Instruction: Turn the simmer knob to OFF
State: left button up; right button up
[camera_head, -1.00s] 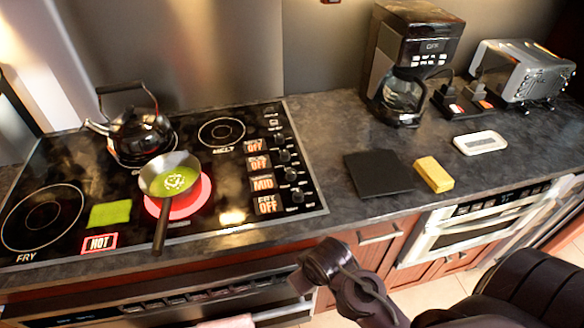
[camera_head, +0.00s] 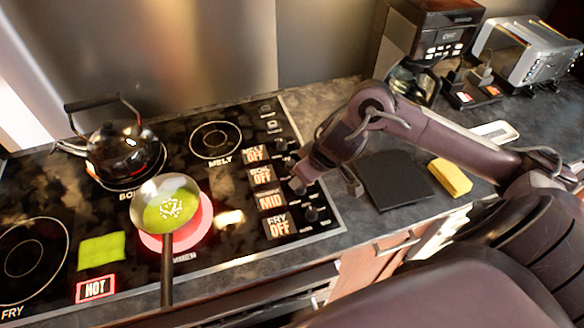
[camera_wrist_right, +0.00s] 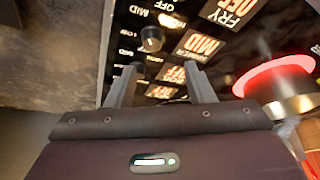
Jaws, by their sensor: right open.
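The simmer label (camera_head: 270,200) on the cooktop's control strip reads MID, while the fry (camera_head: 278,227), boil and melt labels read OFF. My right gripper (camera_head: 326,186) is low over the strip, with its fingers spread and empty. The simmer knob is mostly hidden by a finger in the head view. In the right wrist view, a dark knob that appears to be the simmer knob (camera_wrist_right: 137,68) lies near the left finger of my gripper (camera_wrist_right: 161,70). Contact cannot be told. The fry knob (camera_head: 311,213) is just nearer me. My left gripper is out of view.
A pan (camera_head: 166,208) with green contents stands on the glowing red simmer burner, its handle towards me. A black kettle (camera_head: 125,150) is behind it. A green cloth (camera_head: 102,250) lies near a lit HOT sign (camera_head: 95,288). A dark board (camera_head: 393,182) and yellow sponge (camera_head: 450,177) lie right.

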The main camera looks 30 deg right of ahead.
aim_at(300, 188)
jog(key=shift+s+d+f+m, duration=0.15)
jog(key=shift+s+d+m, duration=0.15)
jog(key=shift+d, duration=0.25)
jog(key=shift+x, duration=1.25)
jog(key=x, duration=0.3)
jog(key=shift+w+f, duration=0.1)
jog(key=shift+f, duration=0.25)
jog(key=shift+w+f, duration=0.1)
jog(key=shift+f, duration=0.1)
jog(key=c, duration=1)
pick_arm(q)
jog(key=shift+s+f, duration=0.2)
jog(key=shift+s, duration=0.45)
